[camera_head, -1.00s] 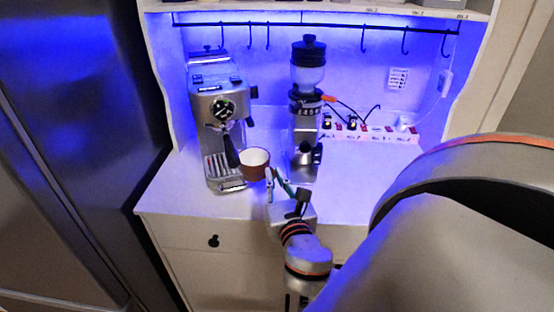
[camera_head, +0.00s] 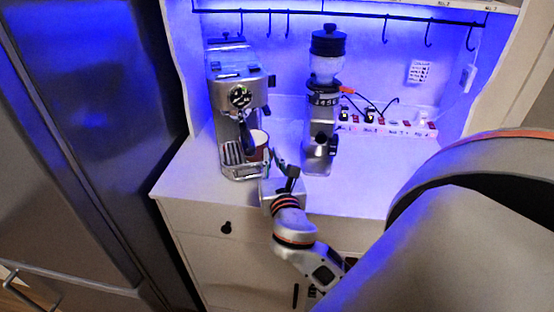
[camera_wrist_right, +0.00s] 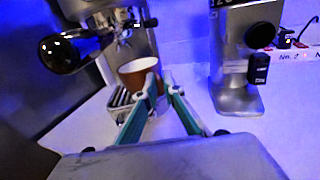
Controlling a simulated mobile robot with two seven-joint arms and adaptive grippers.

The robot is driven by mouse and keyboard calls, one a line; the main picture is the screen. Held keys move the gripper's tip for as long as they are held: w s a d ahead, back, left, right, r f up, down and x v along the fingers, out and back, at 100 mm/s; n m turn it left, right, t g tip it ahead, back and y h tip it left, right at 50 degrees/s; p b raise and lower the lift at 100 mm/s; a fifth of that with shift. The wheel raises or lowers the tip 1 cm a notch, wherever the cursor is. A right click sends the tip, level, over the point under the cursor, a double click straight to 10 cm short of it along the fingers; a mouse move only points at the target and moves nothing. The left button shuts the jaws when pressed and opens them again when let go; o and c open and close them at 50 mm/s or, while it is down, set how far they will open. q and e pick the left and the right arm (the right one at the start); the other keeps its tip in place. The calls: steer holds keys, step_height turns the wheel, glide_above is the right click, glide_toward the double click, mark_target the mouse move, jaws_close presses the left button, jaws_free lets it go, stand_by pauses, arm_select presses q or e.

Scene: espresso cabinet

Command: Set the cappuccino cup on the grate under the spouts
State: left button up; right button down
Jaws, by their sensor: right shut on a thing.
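The brown cappuccino cup (camera_head: 262,154) with a pale inside is at the right side of the espresso machine (camera_head: 222,88), partly behind the black portafilter handle (camera_head: 248,143). In the wrist view, the cup (camera_wrist_right: 136,76) is just beyond my fingertips, below the spouts (camera_wrist_right: 123,38) and over the right part of the grate (camera_wrist_right: 118,97). The grate also shows in the head view (camera_head: 232,153). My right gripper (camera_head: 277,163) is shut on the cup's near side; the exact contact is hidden. I cannot tell whether the cup touches the grate. My left gripper is out of view.
A coffee grinder (camera_head: 321,125) stands close to the right of my right gripper. A power strip (camera_head: 385,127) with cables lies at the back right. The white counter (camera_head: 370,180) is clear in front of the strip. A dark fridge (camera_head: 95,130) stands at the left.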

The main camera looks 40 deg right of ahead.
mark_target(258, 152)
steer(key=shift+w, duration=1.65)
steer(key=shift+w+a, duration=0.1)
steer(key=shift+w, duration=1.25)
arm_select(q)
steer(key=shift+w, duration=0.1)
arm_select(e)
steer(key=shift+f, duration=0.2)
steer(key=c, duration=2.1)
jaws_free()
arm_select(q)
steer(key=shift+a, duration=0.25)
arm_select(e)
steer(key=shift+s, duration=0.1)
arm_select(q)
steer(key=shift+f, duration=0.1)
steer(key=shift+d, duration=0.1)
arm_select(e)
steer(key=v, duration=1.2)
